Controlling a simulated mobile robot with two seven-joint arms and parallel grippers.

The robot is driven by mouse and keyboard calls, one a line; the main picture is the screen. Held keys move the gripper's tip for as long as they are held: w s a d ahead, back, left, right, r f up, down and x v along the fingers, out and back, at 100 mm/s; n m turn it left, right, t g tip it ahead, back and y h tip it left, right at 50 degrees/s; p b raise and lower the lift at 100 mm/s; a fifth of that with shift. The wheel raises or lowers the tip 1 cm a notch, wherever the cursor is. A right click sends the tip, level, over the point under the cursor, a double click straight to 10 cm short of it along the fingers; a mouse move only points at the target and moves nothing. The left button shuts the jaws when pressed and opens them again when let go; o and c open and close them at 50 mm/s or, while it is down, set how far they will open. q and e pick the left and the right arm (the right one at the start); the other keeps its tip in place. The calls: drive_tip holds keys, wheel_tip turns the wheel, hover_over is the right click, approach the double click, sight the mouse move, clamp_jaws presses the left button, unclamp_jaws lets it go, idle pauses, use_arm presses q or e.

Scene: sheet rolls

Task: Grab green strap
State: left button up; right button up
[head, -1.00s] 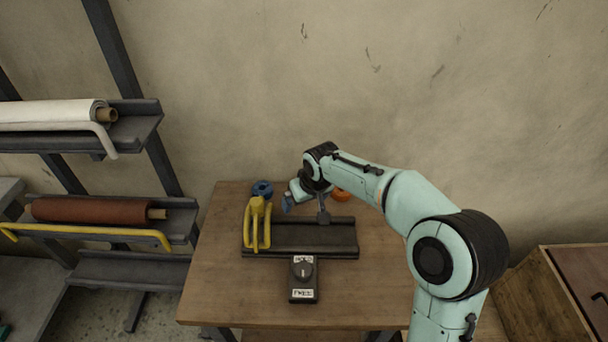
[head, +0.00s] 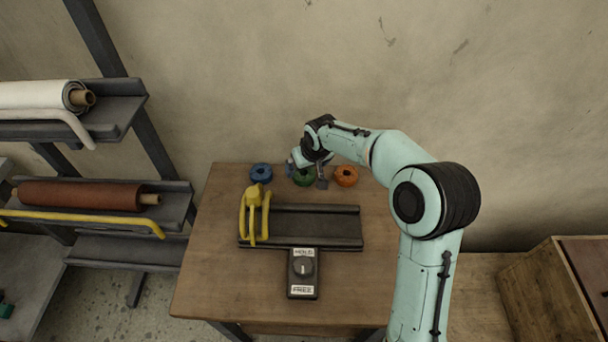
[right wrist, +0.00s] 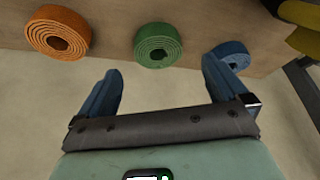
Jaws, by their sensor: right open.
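The green strap (head: 303,178) is a rolled coil on the wooden table, between two other coils and partly hidden by my right gripper in the head view. In the right wrist view the green strap (right wrist: 157,45) lies at top centre, just beyond the fingertips. My right gripper (right wrist: 163,70) is open and empty, with its two blue fingers spread to either side of the strap's line. It also shows in the head view (head: 306,173), over the back of the table. It is apart from the strap in the wrist view. My left gripper is not in view.
A blue coil (head: 261,173) and an orange coil (head: 346,176) flank the green one. A rack with rolls (head: 80,196) stands left; the wall is behind.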

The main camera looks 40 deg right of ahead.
sight(304, 172)
drive_tip(key=x, duration=0.5)
drive_tip(key=shift+w+d+f, duration=0.25)
drive_tip(key=shift+d+f, duration=0.05)
drive_tip(key=shift+f, duration=0.05)
drive_tip(key=c, duration=1.1)
